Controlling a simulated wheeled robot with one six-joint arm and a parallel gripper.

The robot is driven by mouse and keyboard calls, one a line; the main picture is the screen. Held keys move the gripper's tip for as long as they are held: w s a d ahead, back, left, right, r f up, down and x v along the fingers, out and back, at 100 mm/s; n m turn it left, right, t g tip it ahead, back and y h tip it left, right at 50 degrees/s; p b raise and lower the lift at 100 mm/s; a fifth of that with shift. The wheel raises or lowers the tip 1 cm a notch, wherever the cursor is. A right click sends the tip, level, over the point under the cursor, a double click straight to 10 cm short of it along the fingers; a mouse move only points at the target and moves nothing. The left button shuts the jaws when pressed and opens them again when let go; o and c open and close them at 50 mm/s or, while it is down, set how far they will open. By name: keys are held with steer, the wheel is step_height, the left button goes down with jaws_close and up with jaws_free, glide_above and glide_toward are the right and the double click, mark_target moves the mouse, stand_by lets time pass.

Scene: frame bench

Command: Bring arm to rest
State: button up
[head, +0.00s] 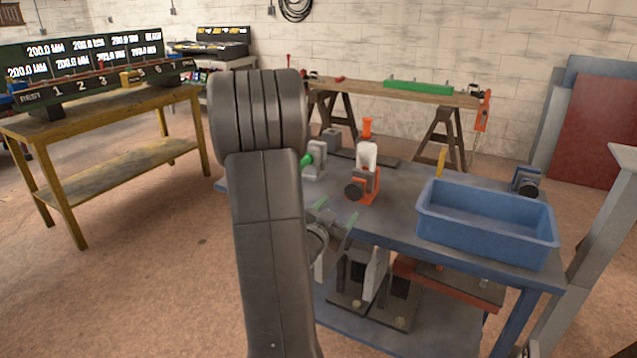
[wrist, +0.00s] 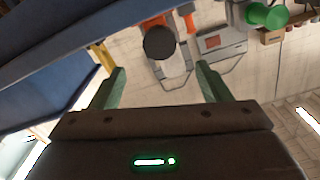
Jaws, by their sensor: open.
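My arm rises in front of the head camera and hides part of the bench. My gripper (head: 335,215) is in front of the near left part of the blue bench (head: 400,205). In the wrist view my gripper (wrist: 160,82) has its two green fingers well apart, with nothing between them. An orange and white device with a dark round knob (head: 365,175) stands on the bench beyond the gripper. It also shows past the fingers in the wrist view (wrist: 159,43). A grey device with a green knob (head: 315,157) stands to its left, partly hidden by my arm.
An empty blue bin (head: 487,238) sits at the bench's right end. Dark fixtures (head: 375,290) stand on the lower shelf. A yellow table (head: 100,107) with a display board is at the left, and a trestle (head: 400,92) stands behind. The floor between table and bench is clear.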

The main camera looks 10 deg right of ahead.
mark_target(353, 194)
steer(key=x, duration=1.3)
steer(key=shift+w+d, duration=0.1)
steer(key=shift+d, duration=0.05)
steer(key=shift+p, duration=0.35)
steer(key=shift+f+b, duration=0.15)
steer(key=shift+b, duration=0.25)
